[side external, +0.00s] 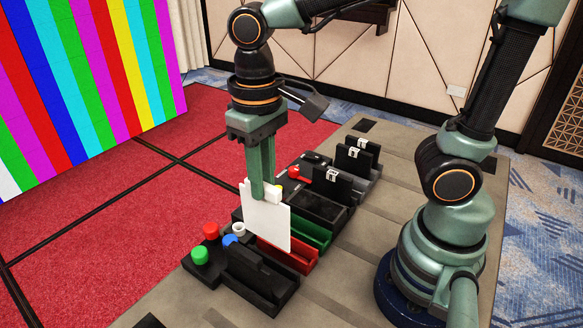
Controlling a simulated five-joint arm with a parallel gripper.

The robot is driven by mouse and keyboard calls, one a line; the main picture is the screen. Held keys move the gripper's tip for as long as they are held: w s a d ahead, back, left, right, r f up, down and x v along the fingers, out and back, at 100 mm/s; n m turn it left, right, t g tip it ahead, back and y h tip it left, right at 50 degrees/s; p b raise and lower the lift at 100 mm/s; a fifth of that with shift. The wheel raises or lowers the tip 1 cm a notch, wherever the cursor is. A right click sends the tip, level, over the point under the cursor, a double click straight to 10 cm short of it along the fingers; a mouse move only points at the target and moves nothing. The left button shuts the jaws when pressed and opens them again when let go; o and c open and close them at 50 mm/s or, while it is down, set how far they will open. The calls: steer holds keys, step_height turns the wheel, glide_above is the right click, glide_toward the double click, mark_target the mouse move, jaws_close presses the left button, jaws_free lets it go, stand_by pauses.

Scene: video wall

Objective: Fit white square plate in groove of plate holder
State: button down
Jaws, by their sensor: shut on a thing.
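My gripper (264,194) points straight down and is shut on the white square plate (267,225). The plate hangs upright below the fingers, with a small white block at its top edge. Its lower part stands in front of the red tray and hides part of it; whether it touches anything below I cannot tell. A black block with a long raised part (258,268) lies at the front end of the row, just below the plate in the picture. It may be the plate holder, but no groove shows clearly.
A red tray (299,264) and a green tray (316,237) lie beside the plate. Red (211,231), green (200,254) and blue (230,241) pegs stand at left. Black upright pieces with white labels (333,174) stand farther back.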

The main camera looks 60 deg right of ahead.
mark_target(265, 206)
steer(key=shift+f, duration=5.1)
stand_by(0.9)
steer(key=c, duration=0.5)
jaws_free()
steer(key=shift+r, duration=4)
